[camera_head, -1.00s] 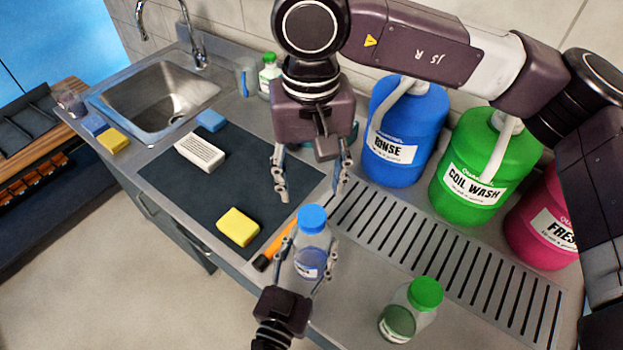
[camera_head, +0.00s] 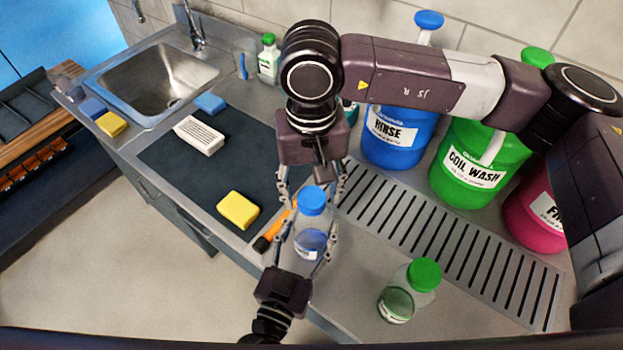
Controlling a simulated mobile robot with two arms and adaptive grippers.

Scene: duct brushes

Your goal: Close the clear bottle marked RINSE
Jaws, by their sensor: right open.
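A clear bottle (camera_head: 311,240) with blue liquid stands near the counter's front edge, its small label too blurred to read. A blue cap (camera_head: 312,201) sits at its mouth; whether it is screwed tight I cannot tell. My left gripper (camera_head: 308,247) comes from the bottom, with its fingers against both sides of the bottle's body. My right gripper (camera_head: 311,199) points down from above. Its fingers are open, one on each side of the blue cap, with gaps visible.
A green-capped clear bottle (camera_head: 409,291) stands to the right. A slotted drain grate (camera_head: 450,240), a blue RINSE jug (camera_head: 398,135), a green COIL WASH jug (camera_head: 470,165) and a pink jug (camera_head: 537,212) are behind. An orange-handled tool (camera_head: 272,232) and yellow sponge (camera_head: 238,210) lie left.

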